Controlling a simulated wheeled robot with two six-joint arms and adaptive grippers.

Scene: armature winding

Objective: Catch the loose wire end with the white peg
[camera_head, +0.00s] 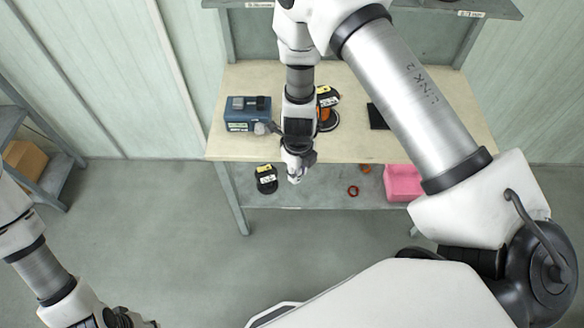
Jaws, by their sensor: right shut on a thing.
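My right gripper (298,160) hangs in front of the table's front edge, left of the middle of the picture. It is shut on a small pale piece at its tip, which looks like the white peg (294,178); its shape is hard to make out. The blue winding machine (242,122) stands on the table to the left of my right wrist, with a grey part (263,128) at its right side. The loose wire end cannot be made out at this size. My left gripper (122,319) is at the bottom left, cut by the frame, its jaws unclear.
The lower shelf (325,198) holds another spool (266,178), a red ring (352,191) and a pink bin (402,183).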

